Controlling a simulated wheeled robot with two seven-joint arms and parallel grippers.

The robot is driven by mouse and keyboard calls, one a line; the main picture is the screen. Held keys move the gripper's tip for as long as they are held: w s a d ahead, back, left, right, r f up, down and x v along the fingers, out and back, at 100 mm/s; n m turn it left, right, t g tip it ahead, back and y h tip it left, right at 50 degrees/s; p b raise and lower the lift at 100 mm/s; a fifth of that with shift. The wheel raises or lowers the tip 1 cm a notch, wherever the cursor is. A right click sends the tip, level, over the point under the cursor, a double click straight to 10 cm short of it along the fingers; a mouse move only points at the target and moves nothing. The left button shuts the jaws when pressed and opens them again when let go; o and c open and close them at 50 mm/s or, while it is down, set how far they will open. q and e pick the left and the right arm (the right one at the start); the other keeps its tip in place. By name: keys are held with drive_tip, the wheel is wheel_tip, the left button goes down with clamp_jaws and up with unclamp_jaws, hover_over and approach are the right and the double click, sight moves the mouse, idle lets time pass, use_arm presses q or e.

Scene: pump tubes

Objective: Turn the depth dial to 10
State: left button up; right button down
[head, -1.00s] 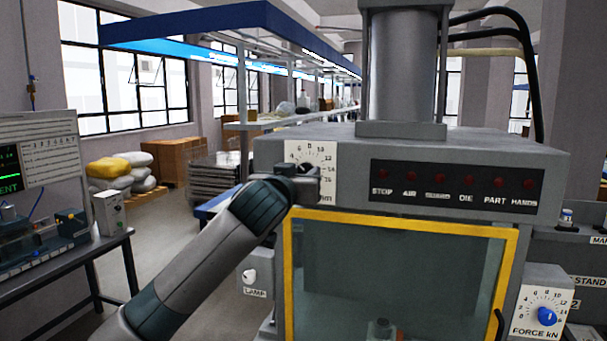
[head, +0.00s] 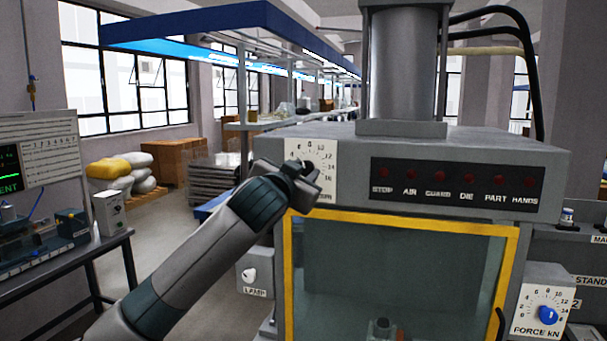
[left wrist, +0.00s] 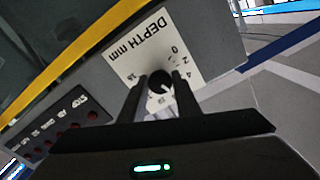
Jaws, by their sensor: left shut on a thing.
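The depth dial's white scale plate (head: 322,160) is on the upper left front of the press. In the left wrist view the plate (left wrist: 150,47) reads "DEPTH mm", and the dark round dial knob (left wrist: 160,82) sits between my fingers. My left gripper (left wrist: 161,88) is shut on the knob. In the head view my left gripper (head: 302,180) covers the knob and the lower left of the plate, so the pointer's setting cannot be read there. The pointer is not clear in the wrist view either. My right gripper is not in view.
The press has a panel of red lamps (head: 457,186) right of the plate and a yellow-framed window (head: 400,222) below it. A lamp switch (head: 250,275) is at lower left. A blue force dial (head: 547,315) is at lower right.

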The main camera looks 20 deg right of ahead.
use_arm(q)
drive_tip(key=m, duration=0.5)
drive_tip(key=shift+m, duration=2.6)
drive_tip(key=o, duration=1)
